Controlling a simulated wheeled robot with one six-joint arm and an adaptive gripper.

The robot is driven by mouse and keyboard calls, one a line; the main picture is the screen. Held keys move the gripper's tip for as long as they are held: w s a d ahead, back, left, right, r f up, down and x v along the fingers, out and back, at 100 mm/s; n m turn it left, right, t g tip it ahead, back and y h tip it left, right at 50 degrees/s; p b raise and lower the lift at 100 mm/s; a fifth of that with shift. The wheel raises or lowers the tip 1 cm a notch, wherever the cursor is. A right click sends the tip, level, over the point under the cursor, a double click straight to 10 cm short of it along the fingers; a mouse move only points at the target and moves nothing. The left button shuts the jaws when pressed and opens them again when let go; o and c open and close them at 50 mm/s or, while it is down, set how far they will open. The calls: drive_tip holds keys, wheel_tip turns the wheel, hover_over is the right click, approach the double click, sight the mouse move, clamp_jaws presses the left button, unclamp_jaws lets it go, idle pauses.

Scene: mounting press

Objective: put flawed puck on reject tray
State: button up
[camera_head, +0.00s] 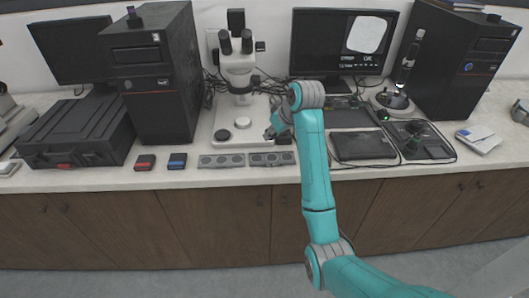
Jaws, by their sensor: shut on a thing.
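My gripper (270,134) is at the right edge of the microscope's pale base, above the back of the right grey holder strip. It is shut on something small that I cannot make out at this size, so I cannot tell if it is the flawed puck. A dark round piece (222,135) and a paler round piece (242,122) are on the microscope base. A small red-topped tray or box (145,162) and a blue-topped one (177,161) sit at the counter's front edge on the left. I cannot tell which thing is the reject tray.
Two grey holder strips (221,161) (271,160) with round spots lie at the front edge. The microscope (238,70) stands behind my gripper. A black case (75,135) and a tower (155,75) are left; a tablet (362,146) and a monitor (343,42) are right.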

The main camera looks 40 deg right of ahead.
sight(271, 156)
drive_tip(key=shift+d, duration=0.35)
drive_tip(key=shift+w+d+f, duration=0.1)
drive_tip(key=shift+d+f, duration=0.05)
drive_tip(key=shift+f, duration=4.6)
drive_tip(key=o, duration=0.9)
drive_tip(key=shift+f, duration=0.1)
drive_tip(key=shift+o, duration=0.2)
